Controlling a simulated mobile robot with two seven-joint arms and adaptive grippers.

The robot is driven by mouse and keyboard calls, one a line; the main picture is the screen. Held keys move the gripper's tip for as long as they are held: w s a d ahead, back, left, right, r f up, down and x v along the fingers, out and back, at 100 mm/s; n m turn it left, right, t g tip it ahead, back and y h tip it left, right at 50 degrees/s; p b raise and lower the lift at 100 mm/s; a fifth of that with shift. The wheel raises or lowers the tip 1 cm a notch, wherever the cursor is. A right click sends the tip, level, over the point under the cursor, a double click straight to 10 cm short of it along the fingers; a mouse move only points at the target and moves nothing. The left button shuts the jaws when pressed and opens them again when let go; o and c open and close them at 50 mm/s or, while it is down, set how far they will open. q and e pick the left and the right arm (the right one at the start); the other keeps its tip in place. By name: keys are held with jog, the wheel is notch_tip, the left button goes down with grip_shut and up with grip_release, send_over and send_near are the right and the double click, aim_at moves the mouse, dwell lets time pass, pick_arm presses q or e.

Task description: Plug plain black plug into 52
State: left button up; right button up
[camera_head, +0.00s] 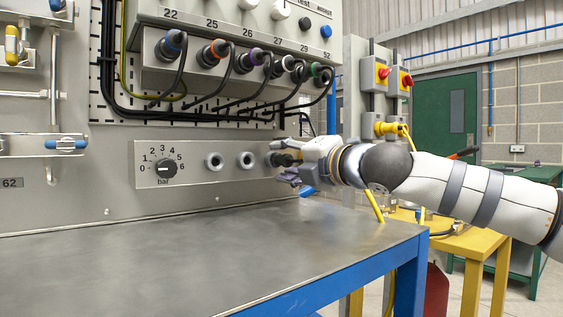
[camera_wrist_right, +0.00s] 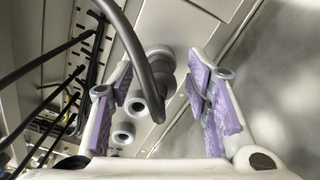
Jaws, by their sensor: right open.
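A dark plain plug (camera_head: 282,159) sits at the right end of the lower row on the grey panel, partly hidden by my right gripper (camera_head: 288,162). In the right wrist view, a thick dark cable (camera_wrist_right: 130,42) curves across a grey round fitting (camera_wrist_right: 160,60) on the panel. My right gripper (camera_wrist_right: 160,82) is open, with its purple-padded fingers on either side of the fitting and cable; contact cannot be told. My left gripper is not in view.
Two empty round sockets (camera_head: 214,161) (camera_head: 246,160) and a bar dial (camera_head: 166,168) are left of my gripper. The metal worktop (camera_head: 200,250) below is clear.

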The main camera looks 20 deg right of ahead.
aim_at(293, 161)
dwell(0.7)
jog(key=shift+c, duration=0.3)
grip_shut()
jog(key=shift+b+v, duration=0.6)
jog(key=shift+v, duration=0.5)
jog(key=shift+b+v, duration=0.4)
jog(key=shift+v, duration=1.55)
jog(key=shift+s+r, duration=0.1)
